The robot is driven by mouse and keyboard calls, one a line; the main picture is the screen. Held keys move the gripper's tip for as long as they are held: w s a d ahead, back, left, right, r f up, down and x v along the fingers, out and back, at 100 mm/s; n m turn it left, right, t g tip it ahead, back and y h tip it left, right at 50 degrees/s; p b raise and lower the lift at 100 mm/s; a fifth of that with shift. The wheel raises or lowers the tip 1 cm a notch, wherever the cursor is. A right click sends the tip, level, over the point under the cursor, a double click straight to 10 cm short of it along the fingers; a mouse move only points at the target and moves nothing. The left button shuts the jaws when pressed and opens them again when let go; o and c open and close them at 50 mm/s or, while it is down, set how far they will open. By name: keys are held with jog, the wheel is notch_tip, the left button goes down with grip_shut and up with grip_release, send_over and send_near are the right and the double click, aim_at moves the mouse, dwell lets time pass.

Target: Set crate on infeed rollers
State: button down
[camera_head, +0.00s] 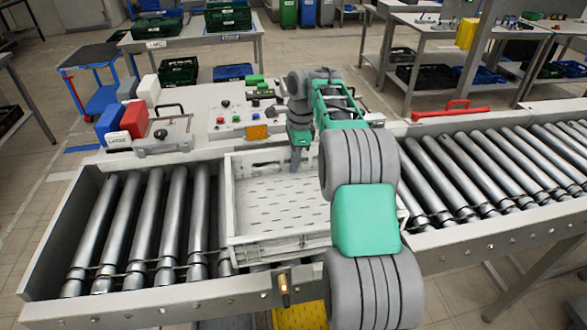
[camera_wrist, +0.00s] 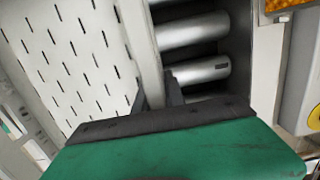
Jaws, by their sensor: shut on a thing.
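The white crate (camera_head: 280,247) is empty, with a slotted floor. It lies across the middle of the roller conveyor, right of the bare left-hand rollers (camera_head: 140,225). My arm covers its right part. My gripper (camera_head: 297,163) reaches down at the crate's far side. In the wrist view, my gripper (camera_wrist: 160,92) is shut on the crate's wall (camera_wrist: 142,45), with the slotted floor to the left and rollers (camera_wrist: 195,50) to the right. The crate looks about level. I cannot tell whether its underside touches the rollers.
A control panel (camera_head: 232,124) with buttons stands behind the conveyor, with red, blue and white bins (camera_head: 134,119) to its left. More rollers (camera_head: 490,160) run to the right, with a red handle (camera_head: 450,110) behind them. The left rollers are clear inside raised side rails.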

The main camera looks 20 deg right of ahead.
jog(key=shift+f, duration=0.55)
jog(key=shift+r, duration=0.1)
jog(key=c, duration=1.8)
grip_release()
jog(key=shift+f, duration=0.2)
jog(key=shift+c, duration=0.2)
jog(key=o, duration=0.4)
jog(key=shift+o, duration=0.2)
jog(key=shift+r, duration=0.1)
